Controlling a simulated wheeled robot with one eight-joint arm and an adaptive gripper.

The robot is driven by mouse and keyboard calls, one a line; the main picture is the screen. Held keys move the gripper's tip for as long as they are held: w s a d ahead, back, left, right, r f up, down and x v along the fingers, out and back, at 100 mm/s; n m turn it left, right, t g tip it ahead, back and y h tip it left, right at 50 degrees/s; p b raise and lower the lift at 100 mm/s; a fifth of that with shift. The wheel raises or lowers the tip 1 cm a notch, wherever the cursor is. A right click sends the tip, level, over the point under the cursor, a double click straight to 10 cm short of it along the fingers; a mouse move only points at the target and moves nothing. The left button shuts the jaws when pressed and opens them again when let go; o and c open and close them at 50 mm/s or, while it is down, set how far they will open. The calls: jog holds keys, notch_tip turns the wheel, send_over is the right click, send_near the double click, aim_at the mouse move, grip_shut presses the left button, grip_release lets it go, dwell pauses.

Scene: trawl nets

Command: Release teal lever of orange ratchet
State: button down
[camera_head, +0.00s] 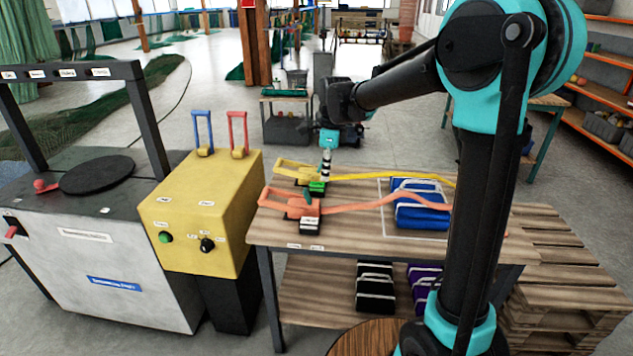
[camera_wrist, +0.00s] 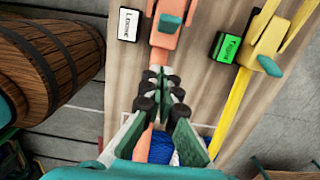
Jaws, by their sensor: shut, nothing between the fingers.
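The orange ratchet (camera_head: 278,205) lies on the wooden bench top at its near left, with its handle to the left. Its small teal lever (camera_head: 307,196) sits on top of the body. In the wrist view the orange ratchet (camera_wrist: 162,42) is at the top middle, with the teal lever (camera_wrist: 170,22) on it. My gripper (camera_head: 326,172) points down above the bench, behind the orange ratchet in the head view. In the wrist view my gripper (camera_wrist: 169,78) is shut and empty over the orange strap, apart from the lever.
A yellow ratchet (camera_head: 297,168) with its own teal lever (camera_wrist: 269,66) lies beside the orange one. A green tag (camera_wrist: 225,47) and a white tag (camera_wrist: 129,25) lie near them. Blue strapped bundles (camera_head: 422,212) sit at the bench's right. A yellow box (camera_head: 200,225) stands left.

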notch_tip(320, 180, up, 8)
jog(key=a, duration=0.1)
jog(key=shift+a+r, duration=0.15)
jog(key=shift+w, duration=0.1)
jog(key=s+d+f+n+t+h, duration=0.1)
jog(key=s+d+f+n+t, duration=0.3)
jog(key=s+d+f+n, duration=1.4)
jog(key=s+d+f, duration=0.3)
jog(key=d, duration=0.4)
jog(key=shift+s+f, duration=0.3)
jog(key=shift+s, duration=0.1)
dwell(0.5)
